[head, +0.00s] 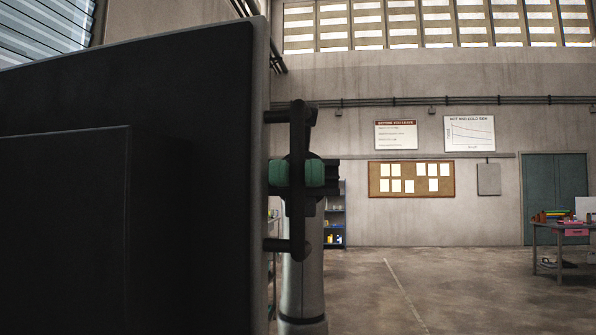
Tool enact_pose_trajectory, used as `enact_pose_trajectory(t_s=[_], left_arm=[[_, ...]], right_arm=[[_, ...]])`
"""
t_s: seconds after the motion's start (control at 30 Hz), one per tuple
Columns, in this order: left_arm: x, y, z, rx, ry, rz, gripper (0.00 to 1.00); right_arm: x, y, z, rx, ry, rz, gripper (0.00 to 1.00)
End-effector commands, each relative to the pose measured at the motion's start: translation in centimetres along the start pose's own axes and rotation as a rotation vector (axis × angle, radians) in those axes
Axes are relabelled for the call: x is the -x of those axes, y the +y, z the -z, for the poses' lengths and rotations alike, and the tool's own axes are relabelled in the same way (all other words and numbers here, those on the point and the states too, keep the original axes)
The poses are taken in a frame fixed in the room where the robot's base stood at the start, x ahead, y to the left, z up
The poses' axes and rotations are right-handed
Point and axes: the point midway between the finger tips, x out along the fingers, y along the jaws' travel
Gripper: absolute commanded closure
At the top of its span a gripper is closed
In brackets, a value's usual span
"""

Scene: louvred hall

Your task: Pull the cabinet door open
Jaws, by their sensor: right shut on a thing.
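The cabinet door (190,120) is a large dark panel with a lighter grey edge, filling the left of the head view. It stands upright, with a recessed rectangle on the face turned to me. A dark bar handle (299,225) stands out to the right from beyond the door's right edge, on two short posts. My right gripper (297,173), with green finger pads, is shut on the middle of the handle, one pad on each side of the bar. My right arm comes up from below. The cabinet body is not visible. My left gripper is not in view.
To the right is open concrete floor (430,285) with a painted line. A workbench (560,226) with items stands at the far right, before a green double door (555,190). A shelf unit (336,215) stands behind my right arm. A notice board (411,188) hangs on the back wall.

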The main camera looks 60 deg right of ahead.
Motion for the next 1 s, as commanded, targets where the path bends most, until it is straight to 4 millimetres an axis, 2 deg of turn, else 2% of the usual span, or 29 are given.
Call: enact_pose_trajectory(t_s=[0.03, 0.07, 0.17, 0.43, 0.57, 1.0], left_arm=[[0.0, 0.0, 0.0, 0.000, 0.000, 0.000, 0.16], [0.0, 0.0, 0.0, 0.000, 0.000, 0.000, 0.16], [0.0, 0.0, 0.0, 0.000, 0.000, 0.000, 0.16], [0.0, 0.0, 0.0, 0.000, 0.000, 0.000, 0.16], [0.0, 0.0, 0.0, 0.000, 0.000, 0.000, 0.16], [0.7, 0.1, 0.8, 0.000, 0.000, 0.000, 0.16]], right_arm=[[0.1, 0.0, -0.3, 0.000, -0.010, 0.001, 1.00], [0.1, 0.0, -0.3, 0.000, -0.010, 0.001, 0.83], [0.1, 0.0, -0.2, 0.000, -0.008, 0.001, 0.73], [0.2, 0.0, -0.1, 0.000, -0.004, 0.001, 0.73], [1.2, 0.0, -0.2, 0.000, -0.005, 0.002, 0.73], [9.2, 0.0, -0.4, 0.001, -0.008, 0.001, 0.73]])
